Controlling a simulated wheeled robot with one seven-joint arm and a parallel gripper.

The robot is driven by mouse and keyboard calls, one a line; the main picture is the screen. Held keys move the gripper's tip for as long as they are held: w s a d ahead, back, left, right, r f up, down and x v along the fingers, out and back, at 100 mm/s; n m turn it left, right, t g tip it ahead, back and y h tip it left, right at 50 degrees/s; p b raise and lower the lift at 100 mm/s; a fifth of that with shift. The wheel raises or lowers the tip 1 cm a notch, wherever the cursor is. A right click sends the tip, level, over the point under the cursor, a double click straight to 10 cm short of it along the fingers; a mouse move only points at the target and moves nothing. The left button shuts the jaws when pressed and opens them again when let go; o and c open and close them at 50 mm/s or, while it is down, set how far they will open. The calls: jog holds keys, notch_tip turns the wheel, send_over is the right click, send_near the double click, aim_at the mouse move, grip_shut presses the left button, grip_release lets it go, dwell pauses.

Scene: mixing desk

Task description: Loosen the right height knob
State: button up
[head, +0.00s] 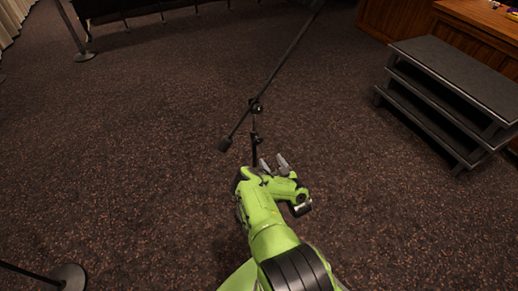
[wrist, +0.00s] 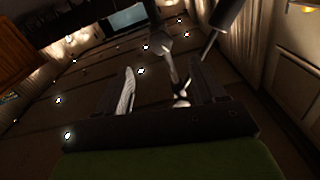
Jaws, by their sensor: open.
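A dark microphone stand with a slanted boom arm (head: 288,56) stands ahead of my gripper in the head view. A clamp (head: 257,105) joins the boom to the upright pole. A small dark height knob (head: 256,140) sits lower on the pole, just above and left of my gripper (head: 273,163). My gripper is open and its fingers look empty. They seem close to the pole, but I cannot tell whether they touch it. In the dim wrist view, parts of the stand (wrist: 166,46) show beyond and between the fingers of my gripper (wrist: 155,88). The lower pole and base are hidden behind my arm.
A post base (head: 68,278) is at lower left, and another post (head: 78,40) is at upper left. Carpet around the stand is clear.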

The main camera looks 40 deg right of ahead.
aim_at(259, 143)
jog(key=b+x, duration=0.3)
jog(key=x, duration=0.2)
jog(key=b+x, duration=0.3)
jog(key=x, duration=0.2)
jog(key=shift+w+d+f+b, duration=0.15)
jog(key=shift+w+f+b, duration=0.1)
jog(key=shift+w+b, duration=0.1)
jog(key=shift+w+d+r, duration=0.1)
jog(key=shift+w+r, duration=0.1)
jog(key=shift+w, duration=0.35)
jog(key=shift+c, duration=0.3)
jog(key=c, duration=1)
